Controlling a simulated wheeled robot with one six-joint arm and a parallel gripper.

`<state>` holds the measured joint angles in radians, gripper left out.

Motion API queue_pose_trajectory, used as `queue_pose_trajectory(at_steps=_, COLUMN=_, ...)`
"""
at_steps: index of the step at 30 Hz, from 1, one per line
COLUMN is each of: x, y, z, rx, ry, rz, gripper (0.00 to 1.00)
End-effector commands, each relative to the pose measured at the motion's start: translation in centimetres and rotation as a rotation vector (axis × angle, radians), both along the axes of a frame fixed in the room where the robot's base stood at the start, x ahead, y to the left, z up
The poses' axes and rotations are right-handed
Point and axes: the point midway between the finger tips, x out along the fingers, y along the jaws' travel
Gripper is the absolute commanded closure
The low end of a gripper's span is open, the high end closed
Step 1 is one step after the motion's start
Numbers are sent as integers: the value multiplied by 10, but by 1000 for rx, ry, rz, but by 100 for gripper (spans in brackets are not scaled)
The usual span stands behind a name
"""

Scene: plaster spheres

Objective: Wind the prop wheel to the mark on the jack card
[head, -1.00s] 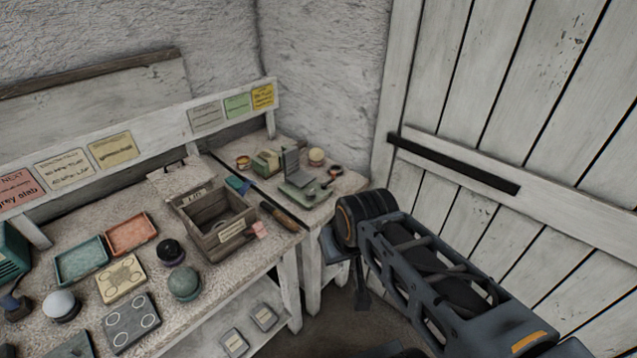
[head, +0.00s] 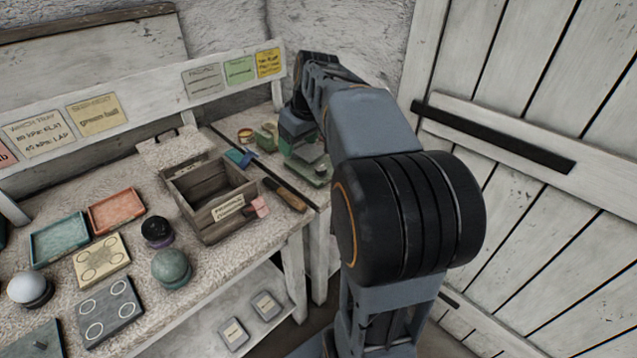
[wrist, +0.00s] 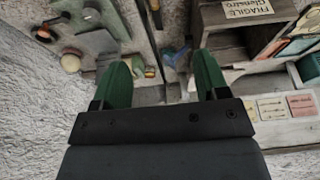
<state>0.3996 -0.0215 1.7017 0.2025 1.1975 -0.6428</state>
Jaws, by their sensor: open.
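The green jack-like device (head: 318,172) stands on the far right end of the bench, partly covered by my arm. It also shows at the upper left of the wrist view (wrist: 97,42), with a small dark round knob (wrist: 44,34) at its side that may be the prop wheel. A grey card (head: 202,80), a green card (head: 239,70) and a yellow card (head: 269,63) hang on the rail behind; I cannot tell which is the jack card. My gripper (wrist: 163,80) is open and empty above the bench, its green fingers apart, beside the device in the wrist view.
A wooden box (head: 208,225) labelled fragile stands left of the device, with a wooden-handled tool (head: 287,196) between. Trays (head: 60,238), several balls and ringed plates fill the bench's left. A plank door (head: 530,90) closes the right side.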

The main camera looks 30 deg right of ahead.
Motion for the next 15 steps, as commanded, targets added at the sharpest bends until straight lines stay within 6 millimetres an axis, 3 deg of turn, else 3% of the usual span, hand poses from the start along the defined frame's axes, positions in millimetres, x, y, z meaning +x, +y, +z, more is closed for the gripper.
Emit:
queue_pose_trajectory(at_steps=1, x=14, y=-27, z=-25, rx=6, ry=0, rz=15, gripper=32)
queue_pose_trajectory(at_steps=6, x=41, y=-95, z=-52, rx=14, ry=-26, rz=108, gripper=32)
queue_pose_trajectory(at_steps=10, x=49, y=-131, z=-67, rx=15, ry=-45, rz=163, gripper=32)
queue_pose_trajectory(at_steps=15, x=54, y=-152, z=-80, rx=14, ry=-59, rz=202, gripper=32)
